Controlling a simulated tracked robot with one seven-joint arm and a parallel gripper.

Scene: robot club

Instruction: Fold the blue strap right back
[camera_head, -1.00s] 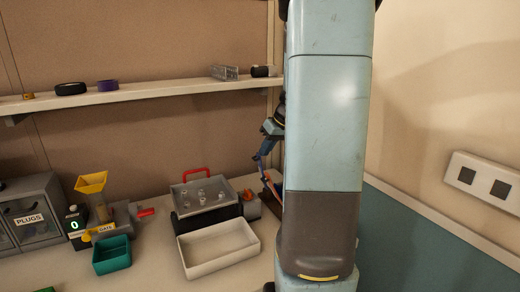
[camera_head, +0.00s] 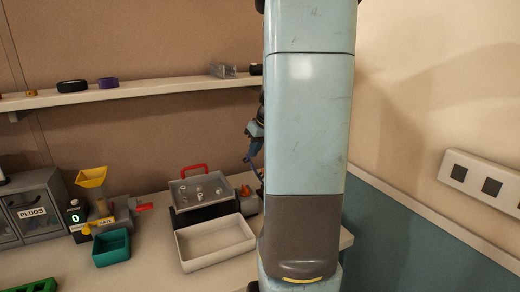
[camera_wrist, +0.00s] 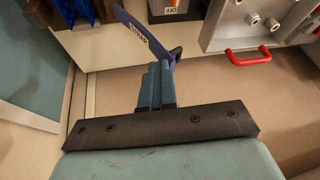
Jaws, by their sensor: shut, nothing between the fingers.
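The blue strap (camera_wrist: 137,36), with white lettering on it, shows in the wrist view as a thin curved band. It rises from beside my fingertips up and left, and a dark end piece sits at its lower right. My gripper (camera_wrist: 155,72) is shut and empty, with its fingertips close to the strap's lower part. I cannot tell whether they touch. In the head view my own arm covers most of this area. Only a blue piece beside the arm's left edge shows there, and I cannot tell strap from gripper.
A grey case (camera_head: 203,191) with a red handle (camera_head: 193,170) stands left of my arm. It also shows in the wrist view (camera_wrist: 222,28), near a switch box marked OFF (camera_wrist: 172,10). A cream tray (camera_head: 215,240) and a green bin (camera_head: 112,247) stand in front. A shelf (camera_head: 130,93) runs above.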

